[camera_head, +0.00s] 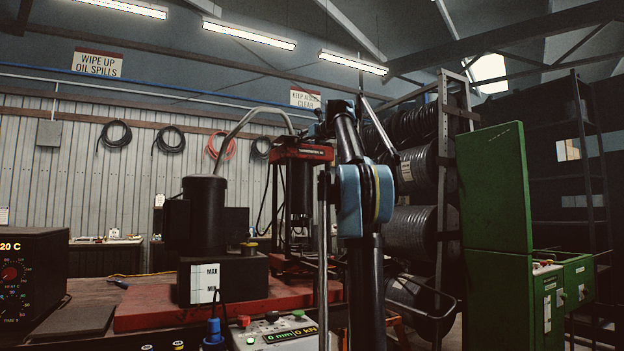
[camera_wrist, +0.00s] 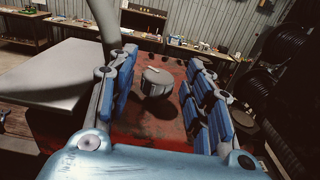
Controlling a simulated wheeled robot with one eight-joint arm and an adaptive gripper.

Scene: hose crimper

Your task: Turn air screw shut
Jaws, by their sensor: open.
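My gripper (camera_wrist: 158,68) is open in the wrist view, with blue-padded fingers apart on the left and right. Between them, beyond the tips, is a squat round grey piece (camera_wrist: 157,86) with a small pale bar (camera_wrist: 152,71) across its top. It stands over a red surface, and neither finger visibly touches it. I cannot tell for sure whether the pale bar is the air screw. In the head view, the red press (camera_head: 303,152) stands behind my arm, which hides part of it. The gripper's fingers are not clear there.
A black pump motor (camera_head: 204,215) stands on a tank with a MAX/MIN gauge (camera_head: 205,283), on a red bench (camera_head: 150,317). A thick grey hose (camera_head: 250,113) arches from pump to press. A control box (camera_head: 278,332) is in front. Hose reels (camera_head: 412,232) stand right.

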